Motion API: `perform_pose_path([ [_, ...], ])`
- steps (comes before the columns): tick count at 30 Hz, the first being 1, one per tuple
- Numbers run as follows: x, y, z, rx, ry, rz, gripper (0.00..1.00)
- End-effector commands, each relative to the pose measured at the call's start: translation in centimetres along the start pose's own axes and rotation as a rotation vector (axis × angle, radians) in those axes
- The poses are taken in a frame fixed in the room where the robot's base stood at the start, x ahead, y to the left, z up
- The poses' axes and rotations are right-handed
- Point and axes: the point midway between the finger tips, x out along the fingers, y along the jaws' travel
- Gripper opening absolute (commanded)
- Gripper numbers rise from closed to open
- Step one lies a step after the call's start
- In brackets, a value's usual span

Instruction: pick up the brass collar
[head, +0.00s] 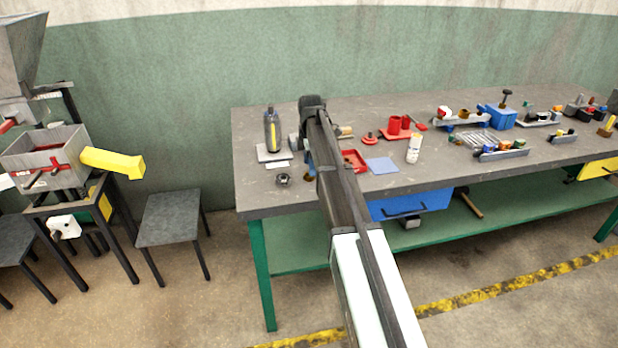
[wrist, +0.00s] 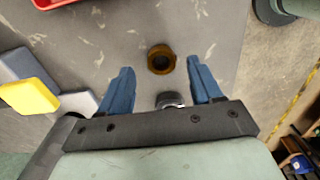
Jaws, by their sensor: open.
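The brass collar (wrist: 161,59) is a small brown-gold ring with a dark hole, lying on the grey tabletop in the wrist view. My gripper (wrist: 160,65) is open, with one blue finger on each side of the collar in that picture. A gap shows between the collar and each finger; I cannot tell the height of the fingertips above the table. In the head view my arm reaches over the left part of the workbench and my gripper (head: 308,158) is mostly hidden behind it.
A small silver-and-dark part (wrist: 170,100) shows between the fingers near the palm. A yellow block (wrist: 30,97) lies left in the wrist view.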

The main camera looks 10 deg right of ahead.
Motion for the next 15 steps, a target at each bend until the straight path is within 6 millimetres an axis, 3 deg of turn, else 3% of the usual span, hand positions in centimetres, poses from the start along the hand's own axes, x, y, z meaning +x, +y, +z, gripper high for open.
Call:
perform_pose_path([
  [7, 3.1, -0.1, 0.1, 0.000, 0.000, -0.001, 0.65],
  [15, 3.4, -0.1, 0.1, 0.000, 0.000, 0.000, 0.64],
])
